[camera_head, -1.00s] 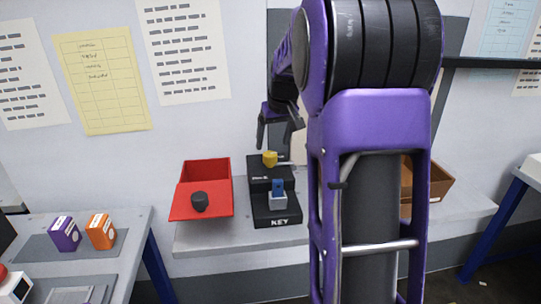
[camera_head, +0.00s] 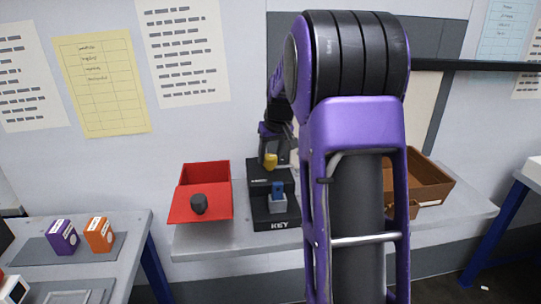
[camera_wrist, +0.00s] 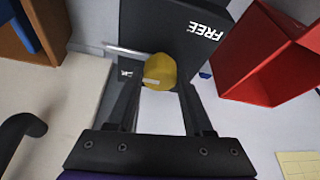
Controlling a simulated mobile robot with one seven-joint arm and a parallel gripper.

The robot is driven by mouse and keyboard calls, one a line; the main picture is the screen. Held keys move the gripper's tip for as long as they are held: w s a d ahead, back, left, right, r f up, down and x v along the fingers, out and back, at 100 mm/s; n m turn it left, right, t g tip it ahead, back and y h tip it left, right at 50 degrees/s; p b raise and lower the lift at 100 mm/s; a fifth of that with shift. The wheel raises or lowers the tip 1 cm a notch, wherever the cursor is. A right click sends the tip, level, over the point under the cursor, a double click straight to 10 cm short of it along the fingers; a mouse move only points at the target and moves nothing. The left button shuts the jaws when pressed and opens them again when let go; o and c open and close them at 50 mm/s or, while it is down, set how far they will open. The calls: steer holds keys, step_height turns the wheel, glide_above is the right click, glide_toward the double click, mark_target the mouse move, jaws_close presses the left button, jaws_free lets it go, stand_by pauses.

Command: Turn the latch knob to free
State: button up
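In the head view my gripper (camera_head: 278,150) is right at the knob, partly hidden by my arm.
A blue key piece (camera_head: 278,188) stands in a grey holder on the lower step marked KEY. A red box (camera_head: 205,172) with a dark knob is to the left. A brown tray (camera_head: 425,185) is to the right, partly behind my arm. The wall is close behind.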

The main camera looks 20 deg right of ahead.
jaws_close()
steer(key=m+p, duration=0.1)
steer(key=m+h, duration=0.1)
steer(key=m, duration=0.1)
steer(key=shift+a+r+p, duration=0.1)
steer(key=shift+a+p, duration=0.1)
steer(key=shift+p, duration=0.2)
steer(key=m+g+h+p, duration=0.1)
steer(key=m+p, duration=0.1)
steer(key=m, duration=0.2)
steer(key=shift+w+h, duration=0.1)
steer(key=shift+h, duration=0.3)
steer(key=m+g+p, duration=0.1)
steer(key=m, duration=0.2)
steer(key=m+g+h+p, duration=0.1)
steer(key=m, duration=0.2)
steer(key=shift+w+a+p, duration=0.1)
steer(key=shift+w+p, duration=0.05)
steer(key=shift+p, duration=0.15)
steer(key=m+g+p, duration=0.2)
steer(key=m, duration=0.2)
steer(key=shift+w+m, duration=0.1)
steer(key=shift+m, duration=0.3)
steer(key=shift+p, duration=0.3)
steer(key=o, duration=0.8)
jaws_free()
